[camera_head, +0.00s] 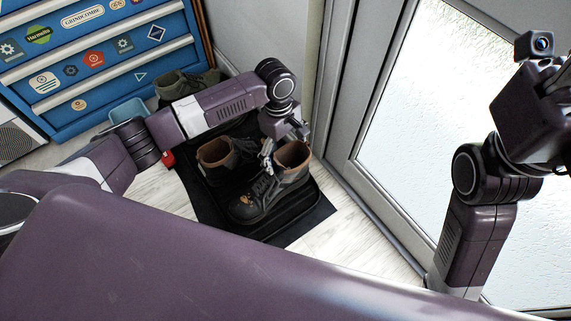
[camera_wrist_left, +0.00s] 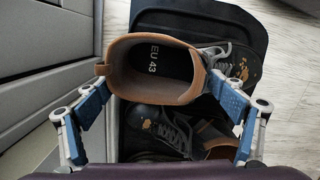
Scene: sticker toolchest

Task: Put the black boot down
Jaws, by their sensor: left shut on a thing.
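The black boot (camera_head: 265,195) has a brown collar and lining and a tan patch near its toe. It is upright over the front part of the black tray (camera_head: 292,222); whether its sole touches the tray, I cannot tell. My left gripper (camera_head: 276,148) is shut on it at the collar. In the left wrist view the boot's opening (camera_wrist_left: 150,62), with an "EU 43" insole, lies between the fingers of my left gripper (camera_wrist_left: 160,85). A second, similar boot (camera_head: 216,158) stands beside it on the tray. My right gripper's fingers are out of view.
A grey-green shoe (camera_head: 182,84) sits at the back. A blue tool chest (camera_head: 95,55) with stickers stands at the back left, with a light-blue bin (camera_head: 127,109) nearby. A glazed door (camera_head: 430,110) closes off the right. Pale wood floor (camera_head: 335,235) is clear in front.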

